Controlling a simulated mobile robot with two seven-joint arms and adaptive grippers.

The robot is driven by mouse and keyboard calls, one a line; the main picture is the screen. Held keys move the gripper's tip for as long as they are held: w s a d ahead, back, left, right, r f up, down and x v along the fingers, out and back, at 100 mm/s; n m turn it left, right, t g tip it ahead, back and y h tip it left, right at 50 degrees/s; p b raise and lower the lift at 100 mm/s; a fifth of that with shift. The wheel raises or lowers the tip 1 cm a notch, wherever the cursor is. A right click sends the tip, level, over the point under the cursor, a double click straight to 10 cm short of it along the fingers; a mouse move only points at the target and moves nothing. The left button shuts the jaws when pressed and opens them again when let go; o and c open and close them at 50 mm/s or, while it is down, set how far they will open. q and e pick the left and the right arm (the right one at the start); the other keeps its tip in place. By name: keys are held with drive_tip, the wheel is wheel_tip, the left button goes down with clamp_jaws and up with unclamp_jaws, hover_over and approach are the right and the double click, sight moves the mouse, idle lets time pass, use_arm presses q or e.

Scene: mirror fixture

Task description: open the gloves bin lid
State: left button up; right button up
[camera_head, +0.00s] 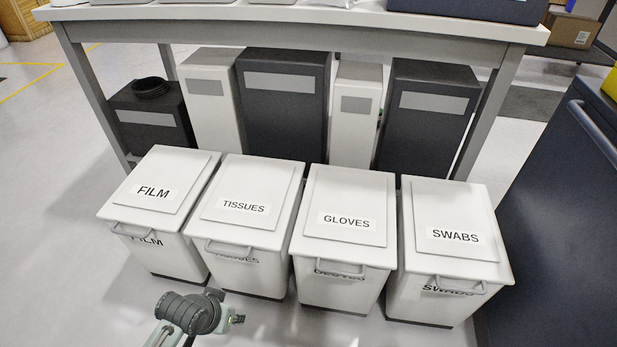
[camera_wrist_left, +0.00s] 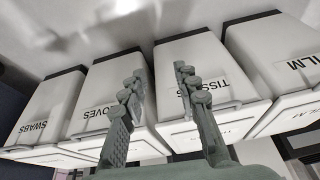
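The gloves bin (camera_head: 335,290) is a white box third from the left in the head view. Its white lid (camera_head: 352,185) lies shut, with a GLOVES label on top and a grey bar handle (camera_head: 340,271) at its front edge. In the left wrist view, which looks turned over, the gloves bin (camera_wrist_left: 105,78) shows behind the left finger. My left gripper (camera_wrist_left: 160,70) is open and empty there, its fingers in front of the gloves and tissues bins. In the head view, only part of my left arm shows, low in front of the tissues bin. My right gripper is in neither view.
The film (camera_head: 165,180), tissues (camera_head: 248,190) and swabs (camera_head: 450,215) bins stand close beside it, lids shut. A table (camera_head: 300,30) with dark and white boxes beneath stands behind. A dark blue cabinet (camera_head: 560,220) is at right. Floor in front is clear.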

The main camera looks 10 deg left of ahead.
use_arm(q)
drive_tip(key=w+d+r+n+t+h+b, duration=0.3)
drive_tip(key=w+d+r+n+t+h, duration=0.3)
drive_tip(key=w+d+r+n+h, duration=0.95)
drive_tip(key=w+d+r+m+y, duration=0.2)
drive_tip(key=w+d+m+y, duration=0.1)
drive_tip(key=w+d, duration=0.4)
drive_tip(key=shift+w+d+r+y, duration=0.15)
drive_tip(key=shift+w+r+y, duration=0.1)
drive_tip(key=shift+w+y, duration=0.65)
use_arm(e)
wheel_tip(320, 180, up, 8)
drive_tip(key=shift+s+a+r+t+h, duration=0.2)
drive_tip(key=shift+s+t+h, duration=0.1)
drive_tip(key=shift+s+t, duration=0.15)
use_arm(q)
drive_tip(key=shift+w, duration=0.1)
drive_tip(key=shift+c, duration=0.6)
clamp_jaws()
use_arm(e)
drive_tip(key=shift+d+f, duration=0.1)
use_arm(q)
drive_tip(key=c, duration=0.6)
unclamp_jaws()
